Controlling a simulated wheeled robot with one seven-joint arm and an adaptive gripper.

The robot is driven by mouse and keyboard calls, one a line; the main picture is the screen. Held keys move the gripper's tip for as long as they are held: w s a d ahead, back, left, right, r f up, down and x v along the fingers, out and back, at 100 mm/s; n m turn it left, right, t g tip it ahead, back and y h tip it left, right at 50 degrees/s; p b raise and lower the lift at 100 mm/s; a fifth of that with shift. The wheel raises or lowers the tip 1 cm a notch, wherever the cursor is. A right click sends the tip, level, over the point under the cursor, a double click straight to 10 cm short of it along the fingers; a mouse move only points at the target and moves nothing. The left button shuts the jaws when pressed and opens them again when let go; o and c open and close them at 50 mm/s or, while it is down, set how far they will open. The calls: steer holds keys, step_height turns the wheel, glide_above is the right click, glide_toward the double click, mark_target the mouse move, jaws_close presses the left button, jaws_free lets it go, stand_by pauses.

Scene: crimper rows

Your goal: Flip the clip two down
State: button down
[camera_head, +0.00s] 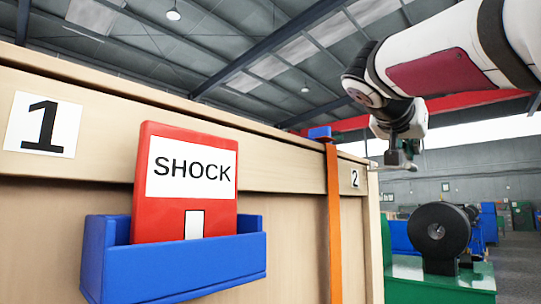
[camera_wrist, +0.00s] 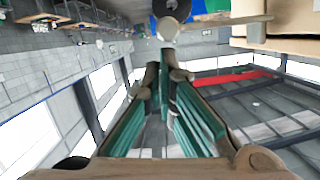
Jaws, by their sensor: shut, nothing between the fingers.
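A blue clip (camera_head: 320,132) sits at the top edge of a wooden crate (camera_head: 285,170), above an orange strap (camera_head: 334,220) that runs down the crate's side. The label "2" (camera_head: 355,178) is on the crate just right of the strap. My gripper (camera_head: 402,166) is up in the air, right of the clip and apart from it, beyond the crate's right end in the head view. In the wrist view my gripper (camera_wrist: 164,76) is shut and empty. I cannot make out the clip in the wrist view.
A blue holder (camera_head: 180,270) on the crate's side holds a red box marked SHOCK (camera_head: 190,185), near the label "1" (camera_head: 43,124). A dark round machine (camera_head: 438,231) stands on a green base (camera_head: 430,280) at right. Air around my gripper looks free.

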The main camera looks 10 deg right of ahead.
steer(key=shift+f, duration=0.1)
steer(key=shift+f+b, duration=0.2)
steer(key=shift+b, duration=0.6)
steer(key=shift+s+d+f+m+t+b, duration=0.15)
steer(key=shift+f+m+t+b, duration=0.2)
steer(key=shift+m+b, duration=0.45)
step_height(320, 180, down, 10)
steer(key=w+a+m+t+b, duration=0.1)
steer(key=m+b, duration=0.7)
steer(key=b, duration=1.5)
steer(key=shift+w+a+f+m+t+y, duration=0.2)
steer(key=shift+w+a+m+t+y, duration=0.2)
steer(key=shift+w+t, duration=0.4)
steer(key=shift+s, duration=0.15)
